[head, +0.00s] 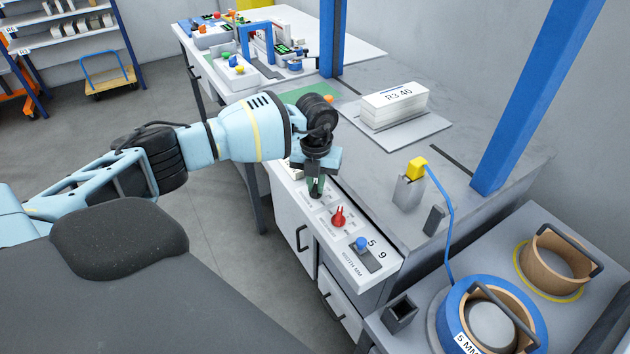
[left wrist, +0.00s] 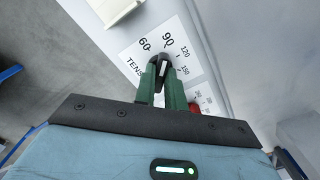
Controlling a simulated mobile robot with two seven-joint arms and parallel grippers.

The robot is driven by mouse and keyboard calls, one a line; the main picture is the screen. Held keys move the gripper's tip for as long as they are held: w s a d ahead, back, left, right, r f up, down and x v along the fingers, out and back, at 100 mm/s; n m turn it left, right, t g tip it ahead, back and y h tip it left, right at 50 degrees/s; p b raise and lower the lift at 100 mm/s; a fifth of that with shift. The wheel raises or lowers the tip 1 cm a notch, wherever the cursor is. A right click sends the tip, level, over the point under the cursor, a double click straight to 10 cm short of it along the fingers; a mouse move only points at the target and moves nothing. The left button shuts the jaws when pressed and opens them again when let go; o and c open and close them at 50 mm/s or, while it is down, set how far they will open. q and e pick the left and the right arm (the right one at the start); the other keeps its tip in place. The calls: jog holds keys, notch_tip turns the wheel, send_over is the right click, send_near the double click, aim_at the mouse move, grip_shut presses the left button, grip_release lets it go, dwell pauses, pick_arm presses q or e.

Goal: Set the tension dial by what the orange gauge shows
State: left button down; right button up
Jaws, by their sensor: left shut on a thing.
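My left gripper (head: 316,188) points down at the control panel on the bench front. In the left wrist view its green fingers (left wrist: 162,88) are shut on the black tension dial (left wrist: 164,62). The dial's plate (left wrist: 130,62) is white and reads 60, 90, 120 and 150 around the dial, with part of the word TENSION. The dial's white mark points up toward about 90; the exact setting is hard to tell. A small orange piece (head: 328,98) shows behind my left wrist in the head view; I cannot tell whether it is the gauge. No gauge reading is legible. My right gripper is out of view.
A red knob (head: 338,217) and a blue width control (head: 361,244) sit nearby on the panel. A paper stack (head: 394,104) labelled R3 40 lies on the bench behind. A yellow-topped post (head: 412,180) and strap reels (head: 478,325) are at right. Blue uprights (head: 535,95) rise from the bench.

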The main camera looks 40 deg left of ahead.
pick_arm(q)
jog(key=m, duration=0.4)
jog(key=shift+m, duration=0.4)
jog(key=m, duration=0.3)
jog(key=shift+m, duration=0.3)
jog(key=m, duration=0.4)
jog(key=shift+m+b, duration=0.5)
jog(key=shift+m, duration=2.3)
jog(key=c, duration=1.5)
grip_release()
jog(key=shift+o, duration=0.2)
jog(key=shift+r, duration=0.1)
